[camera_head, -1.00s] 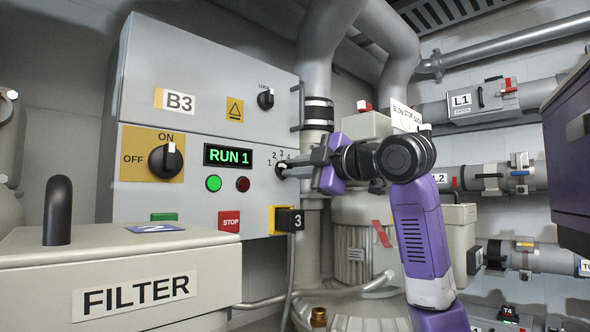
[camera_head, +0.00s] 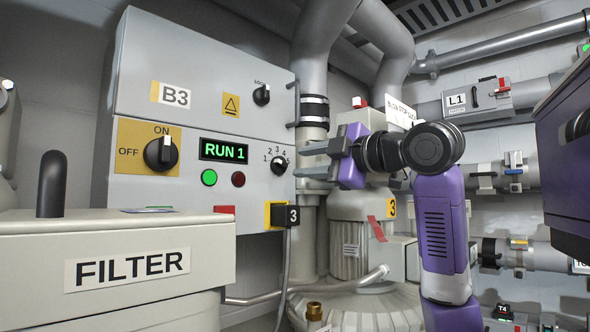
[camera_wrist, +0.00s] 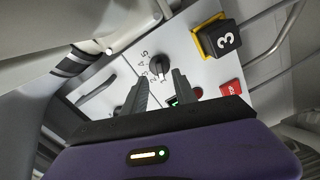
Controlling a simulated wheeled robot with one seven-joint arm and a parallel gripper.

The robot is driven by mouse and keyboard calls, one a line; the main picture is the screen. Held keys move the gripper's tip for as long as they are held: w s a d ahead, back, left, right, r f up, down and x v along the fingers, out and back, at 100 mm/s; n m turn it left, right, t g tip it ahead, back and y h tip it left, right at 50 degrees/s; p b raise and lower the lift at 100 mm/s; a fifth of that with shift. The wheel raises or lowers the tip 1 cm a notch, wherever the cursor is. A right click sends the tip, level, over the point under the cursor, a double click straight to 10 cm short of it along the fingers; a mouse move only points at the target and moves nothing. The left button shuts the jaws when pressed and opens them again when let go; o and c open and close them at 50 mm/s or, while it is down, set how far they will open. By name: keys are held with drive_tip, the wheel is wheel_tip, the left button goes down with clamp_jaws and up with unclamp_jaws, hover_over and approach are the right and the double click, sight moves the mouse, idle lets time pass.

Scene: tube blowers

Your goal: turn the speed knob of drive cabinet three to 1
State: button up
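The green display (camera_head: 224,150) reads RUN 1. My gripper (camera_head: 302,164) is open and empty, just right of the knob and apart from it. In the wrist view the knob (camera_wrist: 159,68) shows beyond and between the spread fingertips (camera_wrist: 158,82).
A larger ON/OFF switch (camera_head: 160,153) points to ON. A LOCAL knob (camera_head: 262,94) sits above. The FILTER box (camera_head: 130,263) stands in front at lower left and partly covers the red STOP button (camera_head: 225,210). Pipes and a motor housing (camera_head: 352,235) stand behind my arm.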

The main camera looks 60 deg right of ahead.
drive_tip(key=shift+v, duration=1.4)
